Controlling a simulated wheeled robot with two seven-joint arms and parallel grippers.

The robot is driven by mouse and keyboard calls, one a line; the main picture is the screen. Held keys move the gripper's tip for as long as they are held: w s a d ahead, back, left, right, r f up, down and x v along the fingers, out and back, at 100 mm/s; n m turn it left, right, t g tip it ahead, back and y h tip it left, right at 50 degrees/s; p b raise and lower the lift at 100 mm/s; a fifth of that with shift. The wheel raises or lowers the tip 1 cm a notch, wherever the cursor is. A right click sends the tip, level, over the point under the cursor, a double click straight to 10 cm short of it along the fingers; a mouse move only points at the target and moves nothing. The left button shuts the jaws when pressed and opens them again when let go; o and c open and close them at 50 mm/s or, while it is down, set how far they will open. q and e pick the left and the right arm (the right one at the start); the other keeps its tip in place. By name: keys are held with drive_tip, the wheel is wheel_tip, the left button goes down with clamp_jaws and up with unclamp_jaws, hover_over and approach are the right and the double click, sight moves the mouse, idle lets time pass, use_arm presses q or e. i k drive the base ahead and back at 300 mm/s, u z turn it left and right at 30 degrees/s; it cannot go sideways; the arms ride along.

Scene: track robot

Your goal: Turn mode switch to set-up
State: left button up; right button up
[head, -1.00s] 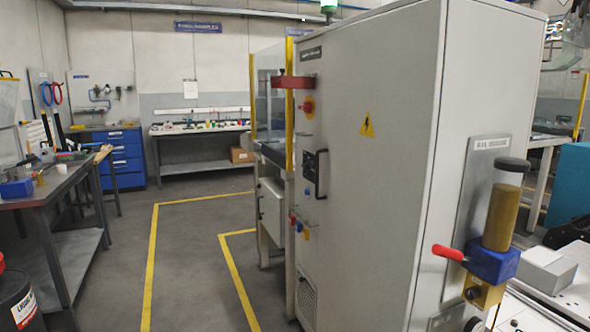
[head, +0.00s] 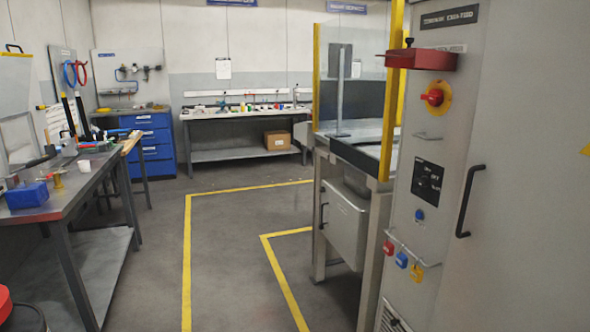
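The mode switch (head: 427,183) is a black square plate with a rotary knob and small white lettering, on the narrow front panel of the grey cabinet (head: 520,200). The lettering is too small to read surely, and so is the knob's position. Above it is a red rotary switch (head: 434,97) on a yellow round plate, under a red bracket (head: 420,60). Below it is a blue button (head: 420,215). Neither of my grippers shows in the head view.
A black door handle (head: 469,201) stands out right of the switch. Red, blue and yellow padlocks (head: 402,260) hang from a lower rail. A machine table (head: 362,160) with yellow posts adjoins the cabinet. A workbench (head: 62,205) is at left. The floor between is clear.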

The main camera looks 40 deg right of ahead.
sight(423, 182)
drive_tip(key=z, duration=0.35)
drive_tip(key=i, duration=1.6)
drive_tip(key=z, duration=0.95)
